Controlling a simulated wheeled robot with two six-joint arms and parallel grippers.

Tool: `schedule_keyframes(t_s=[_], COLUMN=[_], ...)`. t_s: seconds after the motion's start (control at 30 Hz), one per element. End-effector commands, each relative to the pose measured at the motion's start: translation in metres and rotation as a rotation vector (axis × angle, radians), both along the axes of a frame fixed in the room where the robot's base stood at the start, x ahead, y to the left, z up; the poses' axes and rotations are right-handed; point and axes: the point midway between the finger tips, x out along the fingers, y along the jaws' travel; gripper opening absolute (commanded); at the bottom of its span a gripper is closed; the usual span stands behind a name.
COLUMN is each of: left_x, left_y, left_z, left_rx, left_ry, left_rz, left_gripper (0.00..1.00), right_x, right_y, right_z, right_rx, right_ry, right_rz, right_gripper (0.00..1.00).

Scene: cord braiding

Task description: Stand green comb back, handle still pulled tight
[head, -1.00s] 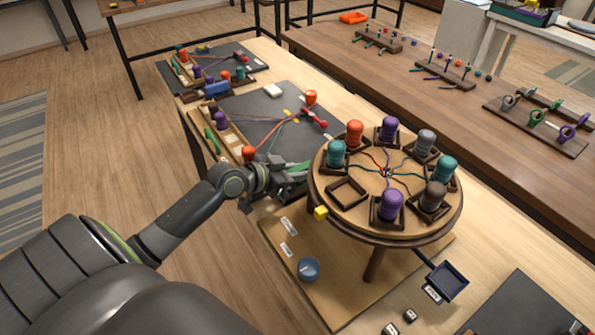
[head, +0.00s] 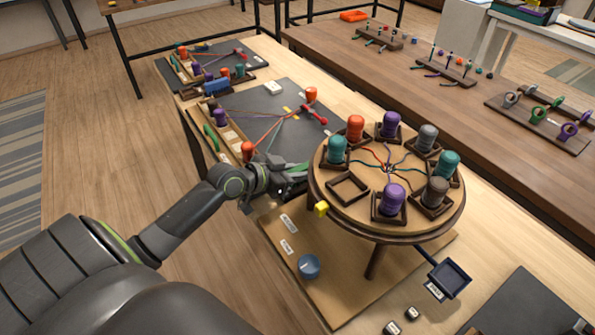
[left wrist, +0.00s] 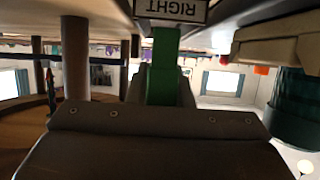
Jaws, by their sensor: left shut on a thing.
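My left gripper (head: 292,183) is at the left edge of the round wooden stand, low beside it. It is shut on a green piece that I take for the green comb (left wrist: 162,65); only a flat green strip shows between the fingers in the left wrist view. In the head view its outline is mostly hidden by the gripper. A red handle (head: 315,113) lies on the dark mat (head: 268,104), with several cords running from it to the wooden tray at the left. The cords look straight. My right gripper is not in view.
The round stand (head: 345,212) carries several bobbins in square holders; one holder (head: 347,188) is empty. A wooden tray (head: 232,133) with bobbins and a slim green strip (head: 211,137) lies left of the mat. A blue knob (head: 309,266) and yellow block (head: 321,209) are near the stand.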

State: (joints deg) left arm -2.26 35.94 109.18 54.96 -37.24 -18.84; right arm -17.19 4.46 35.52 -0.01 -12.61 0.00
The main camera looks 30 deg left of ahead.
Motion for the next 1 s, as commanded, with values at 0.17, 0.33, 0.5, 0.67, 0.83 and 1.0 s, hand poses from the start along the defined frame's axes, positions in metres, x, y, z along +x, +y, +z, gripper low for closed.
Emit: schedule_keyframes(t_s=[0.17, 0.33, 0.5, 0.67, 0.83, 1.0], left_x=[0.0, 0.0, 0.0, 0.0, 0.0, 0.0], left_y=[0.0, 0.0, 0.0, 0.0, 0.0, 0.0], left_z=[-0.005, -0.008, -0.012, -0.014, -0.014, -0.014], left_rx=[0.0, -0.001, 0.0, 0.0, 0.0, 0.0], left_ry=[0.0, 0.0, 0.0, 0.0, 0.0, 0.0], left_rz=[0.0, 0.0, 0.0, 0.0, 0.0, 0.0], left_gripper=[0.0, 0.0, 0.0, 0.0, 0.0, 0.25], right_x=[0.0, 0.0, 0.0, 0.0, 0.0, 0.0], right_y=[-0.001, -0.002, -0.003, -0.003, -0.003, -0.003], right_z=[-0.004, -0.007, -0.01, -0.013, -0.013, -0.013], right_rx=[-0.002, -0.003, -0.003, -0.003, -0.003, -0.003], right_ry=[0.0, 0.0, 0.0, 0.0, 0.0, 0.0], right_rz=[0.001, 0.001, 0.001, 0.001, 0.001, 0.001], right_gripper=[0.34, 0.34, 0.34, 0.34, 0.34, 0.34])
